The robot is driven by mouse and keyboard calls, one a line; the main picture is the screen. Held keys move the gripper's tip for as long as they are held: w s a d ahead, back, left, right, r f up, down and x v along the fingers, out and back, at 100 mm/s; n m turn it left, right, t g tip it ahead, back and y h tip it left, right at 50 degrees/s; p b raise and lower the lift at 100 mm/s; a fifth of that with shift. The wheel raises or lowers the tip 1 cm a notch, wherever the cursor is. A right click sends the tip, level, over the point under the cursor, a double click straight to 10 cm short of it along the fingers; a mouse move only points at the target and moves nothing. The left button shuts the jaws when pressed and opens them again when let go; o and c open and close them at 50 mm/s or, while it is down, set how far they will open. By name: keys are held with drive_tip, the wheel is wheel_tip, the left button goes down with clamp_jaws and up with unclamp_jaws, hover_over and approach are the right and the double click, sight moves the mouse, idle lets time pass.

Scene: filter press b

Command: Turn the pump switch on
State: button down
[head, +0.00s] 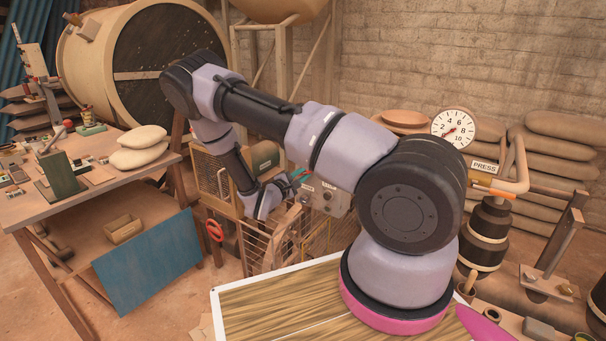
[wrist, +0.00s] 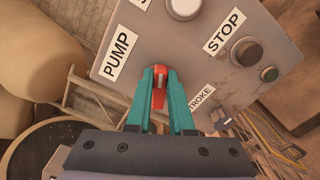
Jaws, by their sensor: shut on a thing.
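The pump switch (wrist: 159,90) is a small red lever with a pale stripe on the grey control panel (wrist: 200,65), beside the PUMP label (wrist: 121,52). In the wrist view my gripper (wrist: 160,76) has its two teal fingers shut on the red lever, one on each side. The switch's base is hidden by the fingers. In the head view the panel is a grey box (head: 325,197) past my arm, and my gripper (head: 298,178) reaches its left side. The switch cannot be made out there.
A wire cage (head: 270,235) stands below my gripper. A workbench (head: 100,190) is at left.

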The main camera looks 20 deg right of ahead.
drive_tip(key=m, duration=0.5)
drive_tip(key=shift+s+f, duration=0.1)
drive_tip(key=shift+f, duration=0.25)
drive_tip(key=shift+m, duration=0.3)
drive_tip(key=c, duration=0.8)
unclamp_jaws()
drive_tip(key=v, duration=1)
drive_tip(key=shift+s+a, duration=0.25)
drive_tip(key=shift+a, duration=0.05)
